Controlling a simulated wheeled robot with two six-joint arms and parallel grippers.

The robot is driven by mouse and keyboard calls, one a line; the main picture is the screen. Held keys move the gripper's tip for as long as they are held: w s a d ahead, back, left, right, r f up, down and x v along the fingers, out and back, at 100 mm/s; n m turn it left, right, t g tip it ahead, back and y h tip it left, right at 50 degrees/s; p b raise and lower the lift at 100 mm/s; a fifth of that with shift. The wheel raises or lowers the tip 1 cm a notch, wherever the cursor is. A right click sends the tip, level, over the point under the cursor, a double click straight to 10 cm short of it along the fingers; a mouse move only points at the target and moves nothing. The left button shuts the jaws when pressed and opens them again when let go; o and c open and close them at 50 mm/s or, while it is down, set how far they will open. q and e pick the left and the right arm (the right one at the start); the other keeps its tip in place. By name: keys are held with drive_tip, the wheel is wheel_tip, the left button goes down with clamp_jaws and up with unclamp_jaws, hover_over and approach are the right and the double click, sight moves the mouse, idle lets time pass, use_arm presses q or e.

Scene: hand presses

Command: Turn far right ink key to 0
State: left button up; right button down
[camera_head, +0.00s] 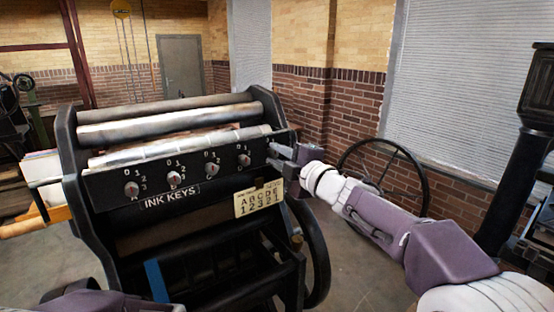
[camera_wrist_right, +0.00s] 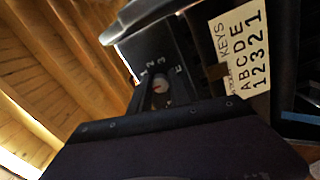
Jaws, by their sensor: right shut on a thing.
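The black ink key panel (camera_head: 155,180) runs across the front of the press, labelled INK KEYS. Several round keys with number marks sit along it. My right gripper (camera_head: 284,153) is at the panel's right end, shut on the far right ink key, and hides that key in the head view. In the right wrist view the far right ink key (camera_wrist_right: 160,86) shows beside the marks 1, 2, 3 and a letter E. The dark gripper body (camera_wrist_right: 150,97) covers part of the panel there, and I cannot read the pointer clearly. My left gripper is out of view.
A cream card (camera_head: 258,199) with letters A to E and 1 2 3 2 1 hangs below the panel. Metal rollers (camera_head: 165,112) lie above it. A large spoked wheel (camera_head: 383,168) stands behind my right arm.

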drive_tip(key=shift+f+n, duration=0.1)
drive_tip(key=shift+n, duration=0.3)
drive_tip(key=c, duration=1.2)
unclamp_jaws()
drive_tip(key=shift+c, duration=0.2)
drive_tip(key=shift+s, duration=0.15)
drive_tip(key=b+v, duration=0.1)
drive_tip(key=v, duration=0.8)
